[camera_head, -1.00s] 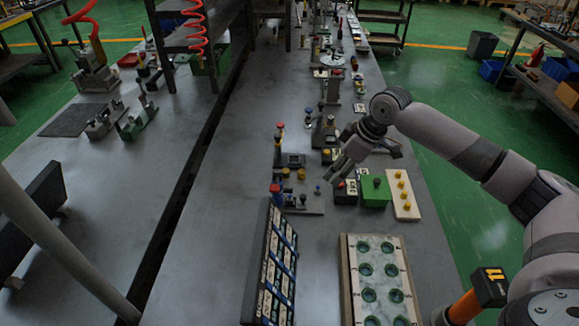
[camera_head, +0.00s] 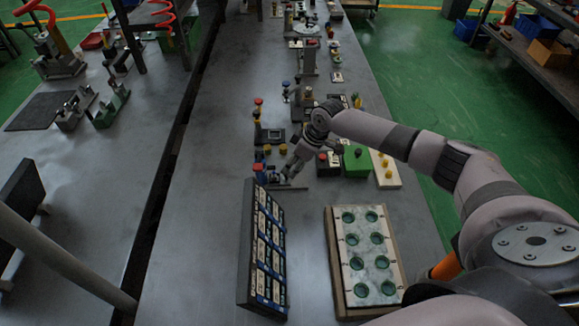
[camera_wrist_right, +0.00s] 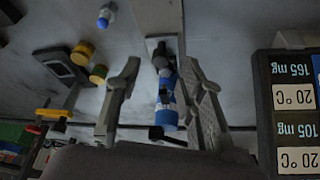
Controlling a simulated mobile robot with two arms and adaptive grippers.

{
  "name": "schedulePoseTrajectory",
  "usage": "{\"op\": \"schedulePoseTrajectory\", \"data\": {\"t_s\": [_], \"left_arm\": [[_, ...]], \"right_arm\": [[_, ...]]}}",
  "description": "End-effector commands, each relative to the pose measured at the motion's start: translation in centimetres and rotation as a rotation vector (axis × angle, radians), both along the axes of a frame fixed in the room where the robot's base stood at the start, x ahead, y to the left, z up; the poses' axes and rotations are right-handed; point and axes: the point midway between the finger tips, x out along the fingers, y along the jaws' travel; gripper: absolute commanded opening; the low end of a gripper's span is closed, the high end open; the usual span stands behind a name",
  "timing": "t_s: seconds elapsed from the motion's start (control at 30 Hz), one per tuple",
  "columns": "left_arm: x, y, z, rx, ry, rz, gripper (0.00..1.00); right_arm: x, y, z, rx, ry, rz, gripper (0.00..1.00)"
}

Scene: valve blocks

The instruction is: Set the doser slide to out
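A small device with a blue and red upright part (camera_head: 262,172) stands on a flat base on the bench, just beyond the dark label panel; I take it to be the doser. In the right wrist view its blue part with a pale band (camera_wrist_right: 167,108) shows between my fingers. My right gripper (camera_head: 285,174) is low beside it, pointing down-left. In the wrist view the right gripper (camera_wrist_right: 163,100) has its fingers apart on both sides of the blue part, with a gap visible at each side. The slide's position cannot be made out. My left gripper is out of view.
The dark label panel (camera_head: 263,250) stands close in front of the device. A tray with round green wells (camera_head: 365,255) lies to its right. A green box (camera_head: 357,160) and a pale board with yellow knobs (camera_head: 385,168) stand right of my gripper.

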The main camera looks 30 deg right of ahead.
Motion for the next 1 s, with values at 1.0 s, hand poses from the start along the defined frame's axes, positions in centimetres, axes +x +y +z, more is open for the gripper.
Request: {"op": "schedulePoseTrajectory", "data": {"t_s": [1.0], "left_arm": [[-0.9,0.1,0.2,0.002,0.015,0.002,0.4]], "right_arm": [[0.9,0.8,-3.0,-0.001,-0.001,0.0,0.08]]}}
